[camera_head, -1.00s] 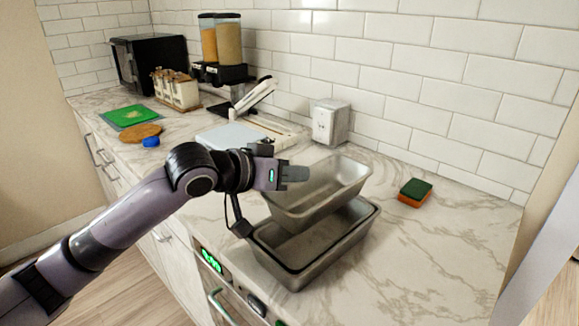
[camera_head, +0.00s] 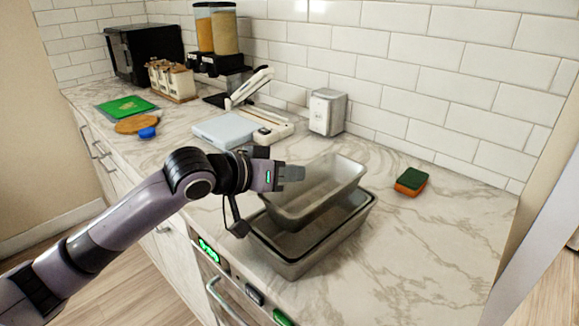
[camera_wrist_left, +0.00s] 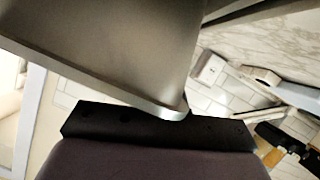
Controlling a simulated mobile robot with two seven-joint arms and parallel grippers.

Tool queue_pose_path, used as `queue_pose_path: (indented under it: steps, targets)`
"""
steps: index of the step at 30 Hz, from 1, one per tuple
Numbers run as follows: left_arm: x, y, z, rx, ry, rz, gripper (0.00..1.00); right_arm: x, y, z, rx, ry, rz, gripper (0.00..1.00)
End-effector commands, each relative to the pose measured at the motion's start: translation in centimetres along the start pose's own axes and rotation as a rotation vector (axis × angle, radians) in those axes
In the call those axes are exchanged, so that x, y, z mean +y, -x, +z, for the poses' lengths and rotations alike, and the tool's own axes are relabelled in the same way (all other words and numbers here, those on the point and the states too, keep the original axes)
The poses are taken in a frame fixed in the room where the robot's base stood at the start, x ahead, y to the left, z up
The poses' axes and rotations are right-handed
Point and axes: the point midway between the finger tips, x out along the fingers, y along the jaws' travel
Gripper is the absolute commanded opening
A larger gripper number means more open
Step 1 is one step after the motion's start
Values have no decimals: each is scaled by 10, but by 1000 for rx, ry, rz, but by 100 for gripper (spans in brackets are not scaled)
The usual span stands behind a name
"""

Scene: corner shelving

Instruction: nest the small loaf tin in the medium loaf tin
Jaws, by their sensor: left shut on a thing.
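The small loaf tin (camera_head: 325,191), grey metal, is held by its near-left end in my left gripper (camera_head: 290,174). The gripper is shut on its rim. The tin sits above and partly inside the outline of the medium loaf tin (camera_head: 322,239) on the counter, slightly tilted. A double rim shows on the lower tin, so it may sit in a larger one. I cannot tell whether the held tin touches it. In the left wrist view the small tin's wall (camera_wrist_left: 120,55) fills the top, against the black jaw. My right gripper is out of view.
A green and orange sponge (camera_head: 411,181) lies to the right on the marble counter (camera_head: 420,250). A grey-white box (camera_head: 327,112) stands by the wall. A scale (camera_head: 228,131) lies behind my arm.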

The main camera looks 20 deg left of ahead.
Motion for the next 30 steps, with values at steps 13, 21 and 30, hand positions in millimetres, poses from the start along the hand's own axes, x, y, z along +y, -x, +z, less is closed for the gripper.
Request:
queue_pose_path:
  steps: [13,21,30]
  targets:
    - [-9,-11,25,2,-1,1,0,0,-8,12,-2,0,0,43]
    - [-10,-13,29,2,-1,1,0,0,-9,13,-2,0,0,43]
    - [-10,-13,29,2,-1,1,23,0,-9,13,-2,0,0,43]
